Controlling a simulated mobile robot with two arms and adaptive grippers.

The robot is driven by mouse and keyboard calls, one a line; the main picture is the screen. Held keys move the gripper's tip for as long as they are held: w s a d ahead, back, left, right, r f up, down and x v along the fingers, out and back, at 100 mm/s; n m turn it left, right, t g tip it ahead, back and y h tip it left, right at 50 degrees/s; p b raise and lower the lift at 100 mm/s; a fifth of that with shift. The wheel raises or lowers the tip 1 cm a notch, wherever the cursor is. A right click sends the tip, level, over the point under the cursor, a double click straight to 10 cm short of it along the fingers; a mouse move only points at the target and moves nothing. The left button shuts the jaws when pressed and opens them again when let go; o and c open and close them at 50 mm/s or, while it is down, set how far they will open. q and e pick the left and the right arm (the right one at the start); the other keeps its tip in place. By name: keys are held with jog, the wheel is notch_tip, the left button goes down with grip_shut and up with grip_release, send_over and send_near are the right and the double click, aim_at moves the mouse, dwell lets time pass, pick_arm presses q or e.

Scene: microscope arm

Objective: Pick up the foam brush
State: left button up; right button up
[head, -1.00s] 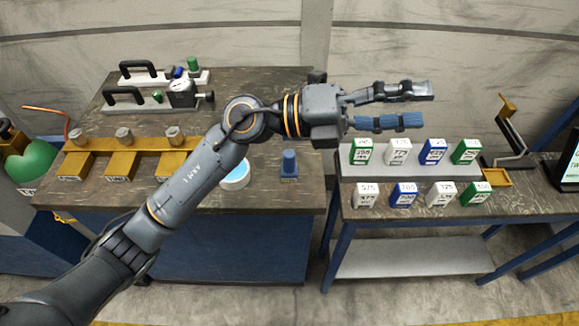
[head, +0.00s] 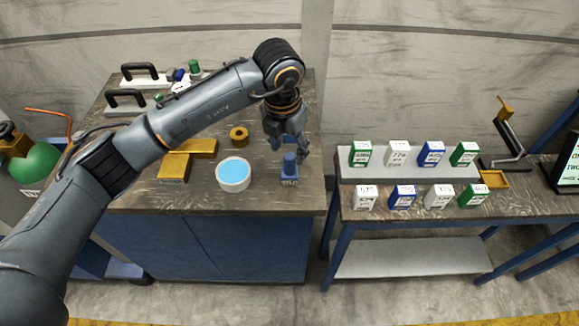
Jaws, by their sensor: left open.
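A small blue upright piece, which looks like the foam brush (head: 289,169), stands near the front right of the wooden bench. It has a rounded stem on a wider blue base with a pale label. My left gripper (head: 289,150) points down right over it. Its fingers are open, one at each side of the stem's top. Whether they touch the stem cannot be told. My right gripper is not in view.
A white round tub with blue contents (head: 234,174) stands left of the brush.

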aim_at(289, 157)
pick_arm(q)
jog(key=shift+f, duration=0.8)
jog(key=f+p, duration=0.1)
jog(key=f, duration=0.1)
jog(key=w+f+p, duration=0.1)
jog(key=f, duration=0.1)
jog(key=shift+d+f, duration=0.15)
jog(key=shift+f, duration=0.25)
jog(key=shift+w+f, duration=0.1)
jog(key=shift+f, duration=0.2)
grip_shut()
